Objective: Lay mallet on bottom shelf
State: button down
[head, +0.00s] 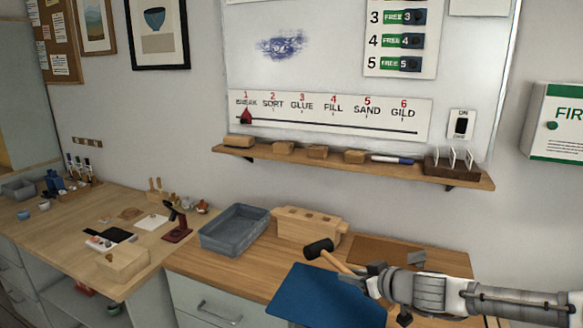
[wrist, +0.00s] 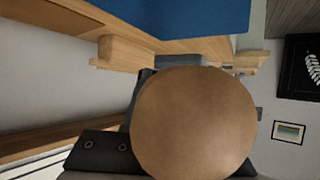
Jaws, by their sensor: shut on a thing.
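The mallet (head: 319,248) has a dark head and a light wooden handle. My gripper (head: 374,278) is shut on the handle and holds the mallet above the bench, with the head pointing left. In the wrist view the round tan end of the mallet's handle (wrist: 195,120) fills the middle and hides most of the fingers. Under the left bench is an open shelf space (head: 70,302) with a red thing and a green thing in it. I cannot tell whether this is the bottom shelf.
A blue mat (head: 318,300) lies below my gripper. A grey bin (head: 235,230) and a wooden block with holes (head: 310,226) stand behind it. A wall ledge (head: 400,170) holds wooden blocks. The left bench carries several small tools and a wooden box (head: 122,264).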

jog(key=shift+w+r+m+t+h+p, duration=0.15)
jog(key=shift+w+r+m+h+p, duration=0.1)
jog(key=shift+r+m+h, duration=0.15)
jog(key=shift+w+r+m+t+h+p, duration=0.2)
jog(key=shift+r+h+p, duration=0.1)
jog(key=shift+r, duration=0.2)
notch_tip(320, 180, up, 10)
jog(key=w+m+t+h+p, duration=0.1)
jog(key=w+m+h+p, duration=0.1)
jog(key=m+h+p, duration=0.25)
jog(key=s+f, duration=0.6)
jog(key=f, duration=0.7)
jog(key=shift+a, duration=0.35)
jog(key=shift+s+m+h, duration=0.1)
jog(key=shift+m+h, duration=0.15)
jog(key=shift+d, duration=0.1)
